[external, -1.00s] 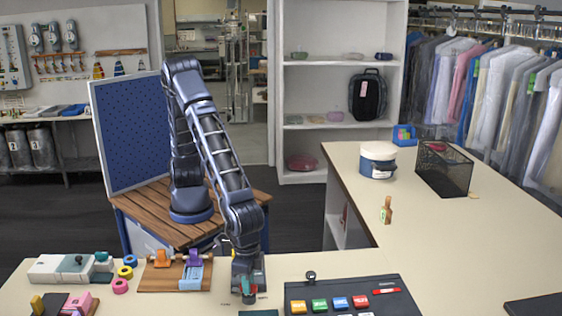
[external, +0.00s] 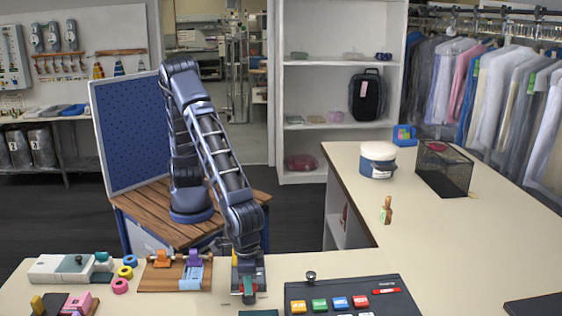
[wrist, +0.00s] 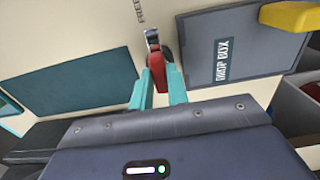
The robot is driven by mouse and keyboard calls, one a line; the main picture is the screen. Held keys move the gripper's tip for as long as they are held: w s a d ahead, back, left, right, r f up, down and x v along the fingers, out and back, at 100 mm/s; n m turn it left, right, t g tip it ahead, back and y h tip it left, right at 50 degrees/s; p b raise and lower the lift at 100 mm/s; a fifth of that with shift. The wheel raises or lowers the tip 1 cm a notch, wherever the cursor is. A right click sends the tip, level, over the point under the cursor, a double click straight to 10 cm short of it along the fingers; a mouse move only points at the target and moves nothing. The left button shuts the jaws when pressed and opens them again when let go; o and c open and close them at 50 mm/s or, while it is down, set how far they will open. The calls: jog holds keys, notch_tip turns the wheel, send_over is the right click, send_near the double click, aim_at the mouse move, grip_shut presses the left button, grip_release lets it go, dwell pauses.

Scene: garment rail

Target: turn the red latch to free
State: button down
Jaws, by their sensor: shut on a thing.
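The red latch (wrist: 157,71) shows in the wrist view between the two teal fingertips of my gripper (wrist: 157,84), which is shut on it. A metal piece (wrist: 152,40) sits at the latch's far end. Printed letters that seem to read FREE stand on the pale surface just beyond it. In the external view my gripper (external: 248,292) points down at the front bench, and its fingers and wrist largely hide the latch.
A grey plate marked DROP BOX (wrist: 225,50) lies right of the latch, and a teal plate (wrist: 80,88) lies left. In the external view a wooden board with coloured pegs (external: 160,280) is left of my gripper, and a dark button panel (external: 345,297) is right.

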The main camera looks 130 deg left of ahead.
jog(key=c, duration=1.4)
grip_release()
jog(key=shift+o, duration=0.2)
notch_tip(320, 180, up, 11)
jog(key=shift+f, duration=0.1)
